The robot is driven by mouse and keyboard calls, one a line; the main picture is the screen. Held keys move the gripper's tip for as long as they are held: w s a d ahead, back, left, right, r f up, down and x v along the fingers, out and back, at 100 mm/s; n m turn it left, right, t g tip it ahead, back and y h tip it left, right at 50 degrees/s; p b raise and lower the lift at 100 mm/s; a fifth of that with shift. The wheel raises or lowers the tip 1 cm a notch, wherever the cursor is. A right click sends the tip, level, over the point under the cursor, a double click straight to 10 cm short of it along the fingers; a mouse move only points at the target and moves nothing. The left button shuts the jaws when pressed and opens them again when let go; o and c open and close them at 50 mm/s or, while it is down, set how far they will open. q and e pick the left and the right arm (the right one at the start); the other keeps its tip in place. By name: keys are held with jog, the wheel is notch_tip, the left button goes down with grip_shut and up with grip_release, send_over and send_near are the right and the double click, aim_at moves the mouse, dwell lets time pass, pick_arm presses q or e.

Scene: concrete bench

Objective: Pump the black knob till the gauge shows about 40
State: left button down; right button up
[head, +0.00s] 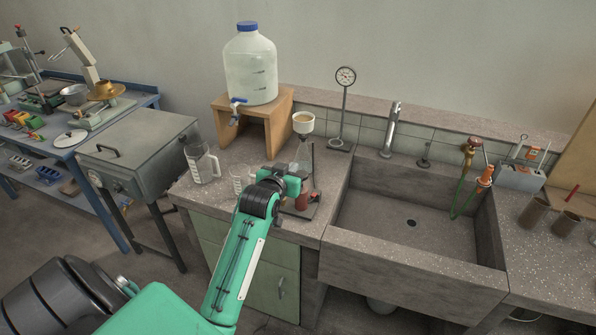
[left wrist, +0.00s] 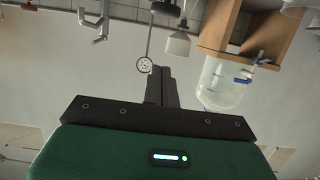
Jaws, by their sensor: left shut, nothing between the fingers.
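The gauge (head: 345,76) is a round white dial on a thin dark stand at the back of the bench, left of the sink. In the left wrist view the gauge (left wrist: 144,65) shows upside down beside my fingertips; its reading is too small to make out. My left gripper (head: 301,186) is over the bench, in front of the glass flask with the white funnel (head: 303,122). Its fingers (left wrist: 159,85) are shut and empty. I cannot make out the black knob for certain; my gripper hides part of the stand there. My right gripper is out of view.
A large water jug (head: 250,70) stands on a wooden stool (head: 272,105). A measuring jug (head: 201,165) and a beaker stand left of my gripper. The stone sink (head: 375,245) with its tap (head: 392,128) is to the right. A reddish-brown object sits by the gripper.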

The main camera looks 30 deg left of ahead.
pick_arm(q)
jog(key=p+x, duration=0.1)
jog(key=x, duration=0.4)
jog(key=shift+w+a+f, duration=0.1)
jog(key=shift+w, duration=0.3)
notch_tip(320, 180, down, 4)
jog(key=shift+s+f+p, duration=0.1)
jog(key=shift+s+p, duration=0.05)
jog(key=shift+p, duration=0.3)
notch_tip(320, 180, down, 4)
jog(key=shift+f+b, duration=0.1)
jog(key=shift+b, duration=0.75)
